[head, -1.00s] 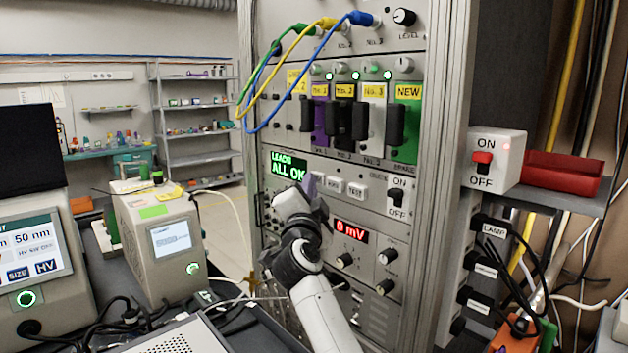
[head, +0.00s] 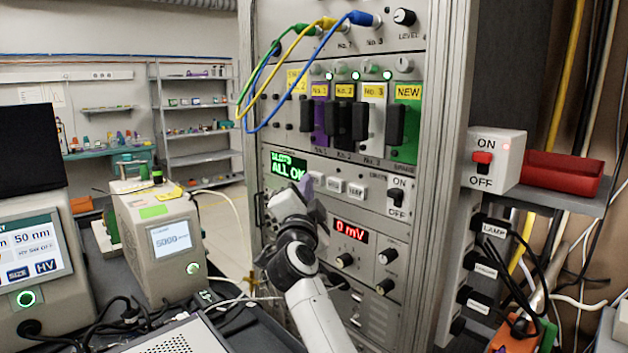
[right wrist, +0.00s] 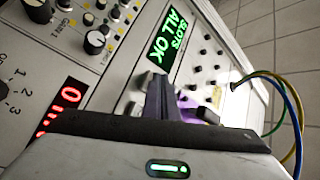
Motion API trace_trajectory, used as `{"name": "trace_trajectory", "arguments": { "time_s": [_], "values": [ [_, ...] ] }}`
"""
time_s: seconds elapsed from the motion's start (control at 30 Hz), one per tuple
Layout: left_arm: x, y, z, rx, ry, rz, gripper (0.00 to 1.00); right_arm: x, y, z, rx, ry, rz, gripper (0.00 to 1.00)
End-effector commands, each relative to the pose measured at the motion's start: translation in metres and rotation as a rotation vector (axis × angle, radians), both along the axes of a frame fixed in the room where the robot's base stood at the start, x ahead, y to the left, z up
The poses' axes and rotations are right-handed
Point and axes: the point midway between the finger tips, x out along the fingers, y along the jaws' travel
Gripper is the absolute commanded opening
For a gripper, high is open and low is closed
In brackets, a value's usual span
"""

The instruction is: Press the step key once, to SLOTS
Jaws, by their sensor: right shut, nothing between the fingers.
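The display (head: 288,165) on the rack panel glows green and reads SLOTS over ALL OK. It also shows in the right wrist view (right wrist: 172,38). A row of small pale keys sits to its right: a left key (head: 317,178), a middle key (head: 334,184) and a right key (head: 356,190). Their lettering is too blurred to read surely. My right gripper (head: 306,187) is shut and empty, its fingertips in front of the panel just below the display, beside the left key. Its dark finger shows in the right wrist view (right wrist: 160,97). My left gripper is not in view.
Right of the keys is an ON/OFF switch (head: 397,195); below is a red 0 mV readout (head: 351,230) with knobs. Coloured modules (head: 345,115) with black handles stand above. Blue, yellow and green cables hang at the upper left. An instrument (head: 165,240) stands left.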

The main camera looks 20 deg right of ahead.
Motion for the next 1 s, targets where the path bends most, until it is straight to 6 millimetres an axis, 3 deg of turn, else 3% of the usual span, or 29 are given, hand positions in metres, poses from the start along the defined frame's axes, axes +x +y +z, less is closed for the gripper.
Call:
{"name": "trace_trajectory", "arguments": {
  "time_s": [0.57, 1.0],
  "values": [
    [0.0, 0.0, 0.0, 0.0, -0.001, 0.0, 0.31, -0.004, 0.013, 0.0, 0.0, -0.001, 0.003, 0.0],
    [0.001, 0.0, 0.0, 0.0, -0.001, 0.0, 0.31, -0.018, 0.05, 0.0, 0.001, -0.001, 0.004, 0.0]
  ]
}}
